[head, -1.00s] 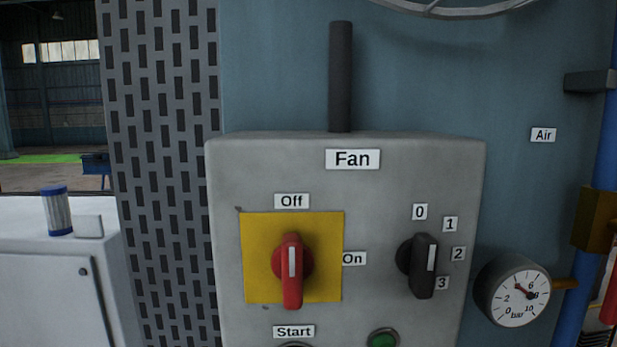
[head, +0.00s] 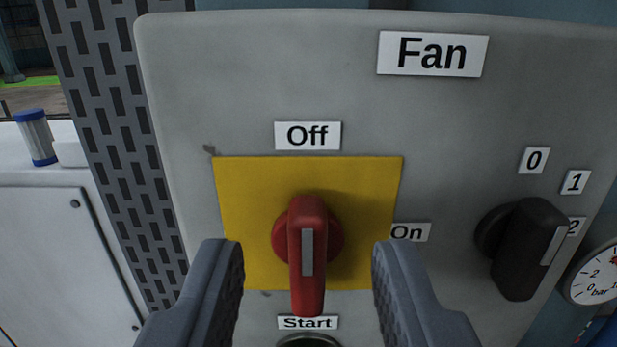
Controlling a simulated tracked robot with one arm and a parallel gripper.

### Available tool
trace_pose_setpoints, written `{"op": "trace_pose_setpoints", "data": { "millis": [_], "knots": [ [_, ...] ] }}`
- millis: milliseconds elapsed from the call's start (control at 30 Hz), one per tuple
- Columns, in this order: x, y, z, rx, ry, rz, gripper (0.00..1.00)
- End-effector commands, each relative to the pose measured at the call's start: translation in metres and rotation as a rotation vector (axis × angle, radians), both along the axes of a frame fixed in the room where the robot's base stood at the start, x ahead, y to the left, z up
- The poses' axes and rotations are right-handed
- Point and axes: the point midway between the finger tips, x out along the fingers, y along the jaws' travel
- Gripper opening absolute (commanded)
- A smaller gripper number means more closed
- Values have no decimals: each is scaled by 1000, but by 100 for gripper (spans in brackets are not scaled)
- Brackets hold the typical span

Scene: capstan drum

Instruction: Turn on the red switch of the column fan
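The red switch (head: 308,262) sits on a yellow plate (head: 240,190) on the grey Fan box (head: 250,60). Its handle stands vertical, with its light marker strip upright. The "Off" label (head: 307,135) is above the plate and the "On" label (head: 409,232) is at its right edge. My gripper (head: 308,262) is open, with one grey finger on each side of the red handle. Visible gaps separate both fingers from the handle, and nothing is held.
A black selector knob (head: 525,248) with numbered labels is to the right. A "Start" label (head: 307,322) and a partly visible button (head: 308,340) lie just below the red handle. A pressure gauge (head: 597,278) is at the right edge. A perforated grey panel (head: 110,130) stands left of the box.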

Motion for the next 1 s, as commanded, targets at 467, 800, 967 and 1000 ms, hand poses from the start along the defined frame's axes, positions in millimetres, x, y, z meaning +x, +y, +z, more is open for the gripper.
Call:
{"op": "trace_pose_setpoints", "data": {
  "millis": [467, 800, 967, 1000],
  "knots": [
    [34, 1, 0, 0, 0, 1, 35],
    [34, 1, 0, 0, -1, 1, 10],
    [34, -24, 0, 3, -3, -5, 0],
    [34, -15, 0, 1, -1, -3, 0]
  ]
}}
